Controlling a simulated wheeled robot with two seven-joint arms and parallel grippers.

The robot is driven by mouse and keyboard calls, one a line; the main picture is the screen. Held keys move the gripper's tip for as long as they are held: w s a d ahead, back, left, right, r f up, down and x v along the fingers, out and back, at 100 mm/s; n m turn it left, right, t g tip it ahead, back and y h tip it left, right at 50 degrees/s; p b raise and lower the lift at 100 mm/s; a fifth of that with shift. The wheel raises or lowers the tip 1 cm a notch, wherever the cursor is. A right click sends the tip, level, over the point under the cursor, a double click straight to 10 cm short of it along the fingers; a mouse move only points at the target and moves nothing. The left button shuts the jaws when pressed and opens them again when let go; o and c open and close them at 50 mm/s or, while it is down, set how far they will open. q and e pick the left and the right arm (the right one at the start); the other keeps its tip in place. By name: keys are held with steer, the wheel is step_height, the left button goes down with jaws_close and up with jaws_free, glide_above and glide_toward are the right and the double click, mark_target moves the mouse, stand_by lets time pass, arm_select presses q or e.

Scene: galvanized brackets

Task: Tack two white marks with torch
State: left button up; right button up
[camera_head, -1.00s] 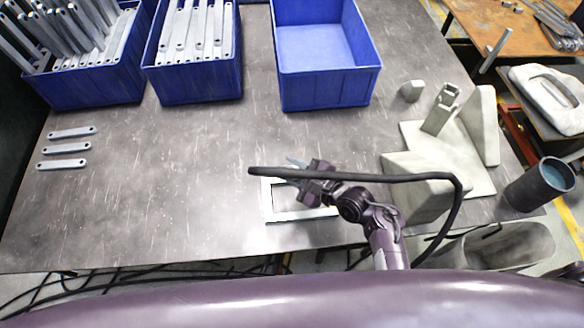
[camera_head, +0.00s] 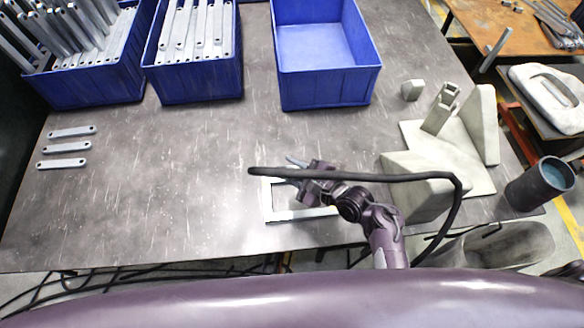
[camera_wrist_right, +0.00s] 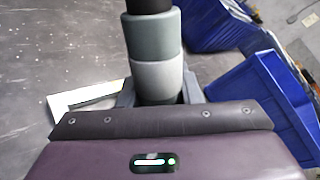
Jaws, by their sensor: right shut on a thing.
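My right gripper (camera_head: 300,172) is over the upper left part of a pale metal frame (camera_head: 290,214) lying near the table's front edge. It is shut on the torch (camera_wrist_right: 157,82), whose grey, banded body stands between the fingers in the right wrist view. The torch's black cable (camera_head: 420,177) loops over my right arm. The frame's corner also shows in the right wrist view (camera_wrist_right: 85,97). The torch tip and the white marks cannot be made out. My left gripper is not in view.
Two blue bins (camera_head: 195,88) of metal bars and an empty blue bin (camera_head: 330,88) stand at the back. Three loose bars (camera_head: 66,148) lie at left. A pale stand (camera_head: 450,150) is at right, with a dark cup (camera_head: 540,184) beyond it.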

steer(key=shift+f+p, duration=0.1)
steer(key=shift+p, duration=0.2)
stand_by(2.2)
step_height(320, 180, up, 6)
steer(key=p, duration=0.7)
stand_by(0.3)
